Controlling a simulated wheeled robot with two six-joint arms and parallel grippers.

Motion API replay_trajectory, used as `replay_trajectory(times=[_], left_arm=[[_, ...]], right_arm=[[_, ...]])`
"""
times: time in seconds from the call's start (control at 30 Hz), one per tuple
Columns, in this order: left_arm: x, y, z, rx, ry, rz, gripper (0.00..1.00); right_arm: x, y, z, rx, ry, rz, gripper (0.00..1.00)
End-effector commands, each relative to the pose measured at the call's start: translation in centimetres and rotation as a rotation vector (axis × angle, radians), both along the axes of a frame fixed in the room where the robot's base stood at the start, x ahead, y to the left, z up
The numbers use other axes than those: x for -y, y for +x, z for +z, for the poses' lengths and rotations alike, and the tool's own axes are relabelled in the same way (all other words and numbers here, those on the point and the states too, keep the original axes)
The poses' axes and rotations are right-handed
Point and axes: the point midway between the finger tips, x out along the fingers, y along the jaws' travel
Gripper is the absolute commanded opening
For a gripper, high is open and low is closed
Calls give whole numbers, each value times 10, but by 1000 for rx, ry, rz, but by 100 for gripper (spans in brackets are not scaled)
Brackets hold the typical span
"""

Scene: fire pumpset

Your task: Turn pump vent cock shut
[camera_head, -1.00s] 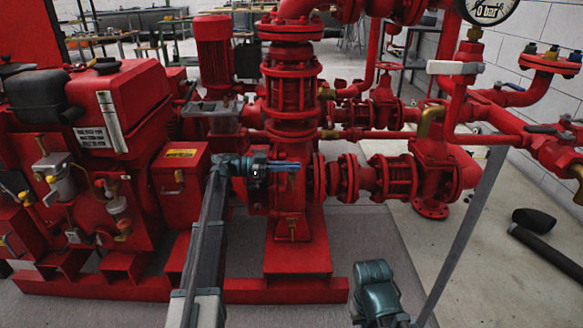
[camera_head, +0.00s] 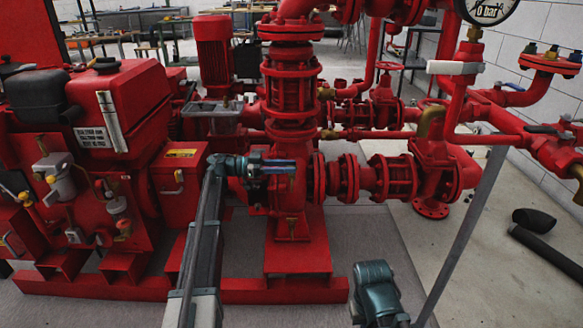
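The red pump body (camera_head: 291,205) stands on a red pedestal near the middle. My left gripper (camera_head: 282,167) is in front of its upper part, with its fingers pointing right. The gripper is small and dark against the pump, and I cannot tell whether its fingers are open or closed on anything. I cannot make out the vent cock; the gripper covers part of the pump casing there. My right arm shows at the bottom right of centre, but its gripper is not visible.
A red engine (camera_head: 120,105) with a black tank stands to the left. Red flanged pipework (camera_head: 395,178) and a pressure gauge (camera_head: 488,8) are on the right. A black hose (camera_head: 545,250) lies on the right floor. The floor in front of the red base is clear.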

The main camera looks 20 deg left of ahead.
Motion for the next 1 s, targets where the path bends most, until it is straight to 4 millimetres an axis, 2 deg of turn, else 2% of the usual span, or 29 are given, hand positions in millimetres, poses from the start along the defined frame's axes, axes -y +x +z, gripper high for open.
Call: replay_trajectory(times=[0.3,0.5,0.7,1.0], left_arm=[[-68,-17,0,0,0,3,39],[-100,-26,0,0,0,0,39],[-115,-31,0,0,0,-1,39],[-118,-32,0,0,0,-2,39]], right_arm=[[0,0,0,0,0,0,0],[0,0,0,0,0,0,0],[0,0,0,0,0,0,0],[0,0,0,0,0,0,0]])
